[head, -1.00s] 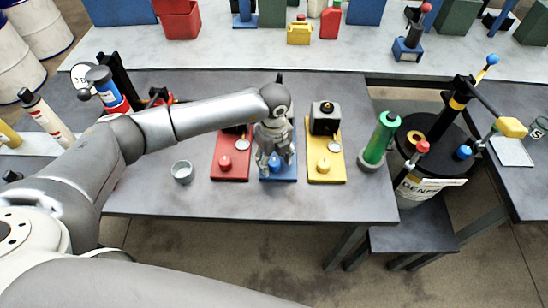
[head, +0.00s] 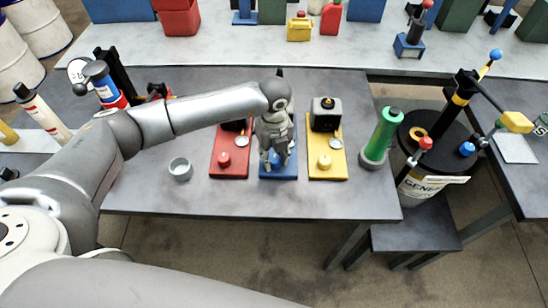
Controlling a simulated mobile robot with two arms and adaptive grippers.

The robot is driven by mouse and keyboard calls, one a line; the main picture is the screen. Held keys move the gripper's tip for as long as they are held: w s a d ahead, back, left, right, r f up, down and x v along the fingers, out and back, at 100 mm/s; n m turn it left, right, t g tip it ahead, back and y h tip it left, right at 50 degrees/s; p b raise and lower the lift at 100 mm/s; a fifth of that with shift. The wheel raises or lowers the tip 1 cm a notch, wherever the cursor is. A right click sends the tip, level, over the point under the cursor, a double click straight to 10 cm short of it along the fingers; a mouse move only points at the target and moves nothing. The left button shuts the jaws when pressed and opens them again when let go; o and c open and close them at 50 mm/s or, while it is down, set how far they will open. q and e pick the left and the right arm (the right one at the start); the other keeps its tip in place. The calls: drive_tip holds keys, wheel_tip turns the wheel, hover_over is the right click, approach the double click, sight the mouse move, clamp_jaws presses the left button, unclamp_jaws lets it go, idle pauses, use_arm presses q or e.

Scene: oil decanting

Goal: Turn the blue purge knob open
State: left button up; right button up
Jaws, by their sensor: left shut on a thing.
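The blue purge knob (head: 275,160) is on the blue base plate (head: 278,174) in the middle of the bench, between the red and yellow plates. My left gripper (head: 275,165) points straight down over this plate, with its fingers shut around the knob. The fingers hide most of the knob, so its turned angle cannot be read. My wrist and gripper also hide the rear part of the blue plate. My right gripper is not in view.
Beside the blue plate are a red plate (head: 218,172) and a yellow plate (head: 338,172), each with a knob. A small grey cup (head: 180,169) is to the left. A green cylinder (head: 384,134) and a drum (head: 440,175) stand to the right. The front bench strip is clear.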

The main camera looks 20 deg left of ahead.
sight(274, 158)
use_arm(q)
drive_tip(key=m+b, duration=0.5)
drive_tip(key=b, duration=0.1)
drive_tip(key=m+b, duration=0.5)
drive_tip(key=m, duration=0.1)
drive_tip(key=shift+w+f+m+b, duration=0.1)
drive_tip(key=shift+f+m+b, duration=0.1)
drive_tip(key=shift+m+b, duration=0.15)
drive_tip(key=shift+r+m+b, duration=0.15)
drive_tip(key=shift+m+b, duration=0.75)
drive_tip(key=shift+m, duration=0.15)
drive_tip(key=shift+r+m+b, duration=0.1)
drive_tip(key=shift+m+b, duration=0.8)
drive_tip(key=shift+m, duration=0.1)
drive_tip(key=o, duration=1)
drive_tip(key=shift+o, duration=0.2)
wheel_tip(274, 158, up, 12)
